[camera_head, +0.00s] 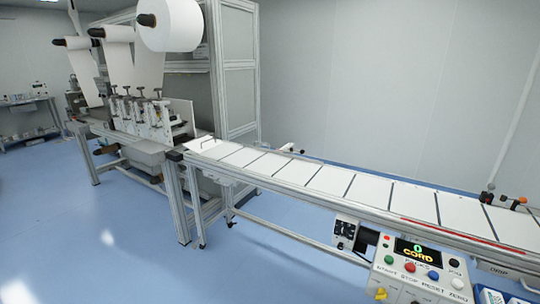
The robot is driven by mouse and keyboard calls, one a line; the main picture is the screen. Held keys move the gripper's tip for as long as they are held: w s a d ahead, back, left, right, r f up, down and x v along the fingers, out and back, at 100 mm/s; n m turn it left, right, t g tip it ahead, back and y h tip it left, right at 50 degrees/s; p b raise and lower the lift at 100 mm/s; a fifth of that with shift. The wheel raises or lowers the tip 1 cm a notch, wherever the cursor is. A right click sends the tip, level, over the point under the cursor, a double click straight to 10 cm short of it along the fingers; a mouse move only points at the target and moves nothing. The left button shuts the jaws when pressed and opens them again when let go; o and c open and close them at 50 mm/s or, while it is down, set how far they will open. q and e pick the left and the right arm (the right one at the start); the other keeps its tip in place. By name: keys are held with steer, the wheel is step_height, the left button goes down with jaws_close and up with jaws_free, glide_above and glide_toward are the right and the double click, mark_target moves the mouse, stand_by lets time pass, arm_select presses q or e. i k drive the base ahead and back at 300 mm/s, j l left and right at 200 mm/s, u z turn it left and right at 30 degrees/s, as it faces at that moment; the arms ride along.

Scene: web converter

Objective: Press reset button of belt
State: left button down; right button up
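The belt (330,181) runs from the machine on the left to the right edge, with white flat panels along its top. On its front side hangs a grey control box (420,292) with a lit display (416,252) reading 0 and CORD. Below the display is a row of buttons: a green one (388,259), a red one (410,267), a blue one (433,275) and a white one (457,283). The small labels under them look like START, STOP, RESET and ZERO, so the blue one appears to be the reset button. Neither gripper is in view.
A converter machine (140,115) with large white rolls (172,24) stands at the left. A black-and-white box (344,232) hangs left of the control box. A yellow knob (381,294) sits at the box's lower left. The blue floor (130,230) in front is clear.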

mark_target(433, 274)
steer(key=z, duration=1.35)
